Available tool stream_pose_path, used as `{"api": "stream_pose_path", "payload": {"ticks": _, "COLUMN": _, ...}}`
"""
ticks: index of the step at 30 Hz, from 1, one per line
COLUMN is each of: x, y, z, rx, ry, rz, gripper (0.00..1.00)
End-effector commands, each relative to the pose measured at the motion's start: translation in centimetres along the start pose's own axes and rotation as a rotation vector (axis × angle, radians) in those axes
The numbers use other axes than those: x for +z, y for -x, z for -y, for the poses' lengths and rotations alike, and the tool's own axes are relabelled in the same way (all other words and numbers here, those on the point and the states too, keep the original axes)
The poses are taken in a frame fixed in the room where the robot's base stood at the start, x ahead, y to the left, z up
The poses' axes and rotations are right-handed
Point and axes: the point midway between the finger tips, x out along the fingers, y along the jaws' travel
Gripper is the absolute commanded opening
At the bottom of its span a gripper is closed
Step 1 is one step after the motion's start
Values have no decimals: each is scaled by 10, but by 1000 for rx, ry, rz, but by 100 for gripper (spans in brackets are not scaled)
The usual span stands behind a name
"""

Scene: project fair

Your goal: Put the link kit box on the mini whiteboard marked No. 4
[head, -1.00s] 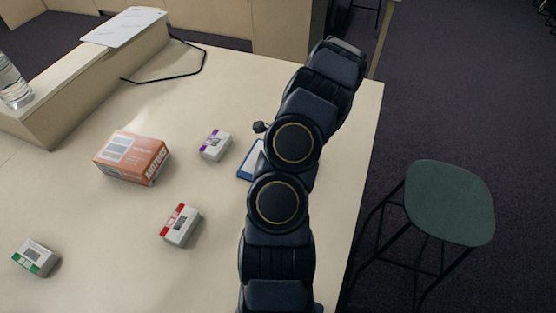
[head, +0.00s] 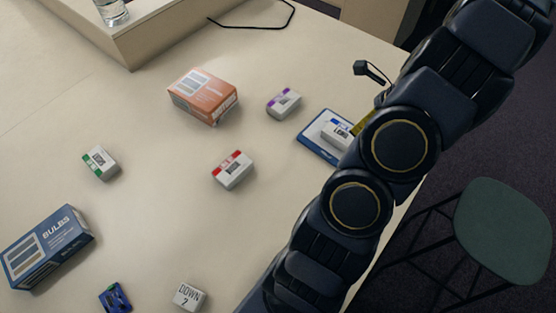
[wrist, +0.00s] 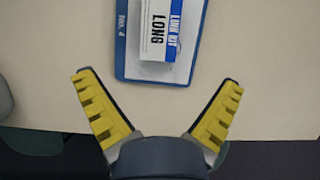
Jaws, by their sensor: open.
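The link kit box (wrist: 166,34) is white with a blue stripe and the words LINK KIT and LONG. It lies on the mini whiteboard (wrist: 121,58), which has a blue rim marked No. 4. In the head view the box (head: 336,133) rests on the whiteboard (head: 311,142) near the table's right side, with part of the board hidden by my arm. My gripper (wrist: 159,100) is open and empty, its yellow fingers spread apart, short of the board and clear of the box. In the head view only a little yellow of a finger shows beside my arm.
Small boxes with purple (head: 284,103), red (head: 232,170) and green (head: 100,162) stripes stand on the table. An orange box (head: 204,96), a blue BULBS box (head: 47,247), a blue item (head: 115,298) and a DOWN 2 block (head: 189,295) are there too. A green stool (head: 503,231) stands right.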

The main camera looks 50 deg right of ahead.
Motion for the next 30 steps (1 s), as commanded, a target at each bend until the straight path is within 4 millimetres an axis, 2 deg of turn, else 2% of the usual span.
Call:
{"api": "stream_pose_path", "payload": {"ticks": 2, "x": 3, "y": 0, "z": -1, "rx": 3, "ry": 13, "rz": 0, "gripper": 95}}
{"api": "stream_pose_path", "payload": {"ticks": 4, "x": 17, "y": 1, "z": -9, "rx": 19, "ry": 76, "rz": 0, "gripper": 95}}
{"api": "stream_pose_path", "payload": {"ticks": 5, "x": 27, "y": 2, "z": -14, "rx": 31, "ry": 121, "rz": 0, "gripper": 95}}
{"api": "stream_pose_path", "payload": {"ticks": 8, "x": 76, "y": 10, "z": -48, "rx": 89, "ry": 377, "rz": -1, "gripper": 95}}
{"api": "stream_pose_path", "payload": {"ticks": 9, "x": 99, "y": 15, "z": -68, "rx": 120, "ry": 513, "rz": -1, "gripper": 95}}
{"api": "stream_pose_path", "payload": {"ticks": 11, "x": 129, "y": 23, "z": -107, "rx": 180, "ry": 738, "rz": 0, "gripper": 95}}
{"api": "stream_pose_path", "payload": {"ticks": 12, "x": 146, "y": 30, "z": -133, "rx": 216, "ry": 893, "rz": 0, "gripper": 95}}
{"api": "stream_pose_path", "payload": {"ticks": 16, "x": 177, "y": 54, "z": -220, "rx": 341, "ry": 1379, "rz": -1, "gripper": 95}}
{"api": "stream_pose_path", "payload": {"ticks": 18, "x": 180, "y": 69, "z": -263, "rx": 407, "ry": 1634, "rz": 1, "gripper": 95}}
{"api": "stream_pose_path", "payload": {"ticks": 20, "x": 176, "y": 83, "z": -297, "rx": 464, "ry": 1848, "rz": 1, "gripper": 95}}
{"api": "stream_pose_path", "payload": {"ticks": 21, "x": 170, "y": 92, "z": -317, "rx": 505, "ry": 1988, "rz": 1, "gripper": 95}}
{"api": "stream_pose_path", "payload": {"ticks": 24, "x": 149, "y": 115, "z": -358, "rx": 597, "ry": 2326, "rz": 1, "gripper": 95}}
{"api": "stream_pose_path", "payload": {"ticks": 27, "x": 123, "y": 134, "z": -383, "rx": 687, "ry": 2611, "rz": -1, "gripper": 95}}
{"api": "stream_pose_path", "payload": {"ticks": 30, "x": 101, "y": 148, "z": -394, "rx": 758, "ry": 2826, "rz": -4, "gripper": 95}}
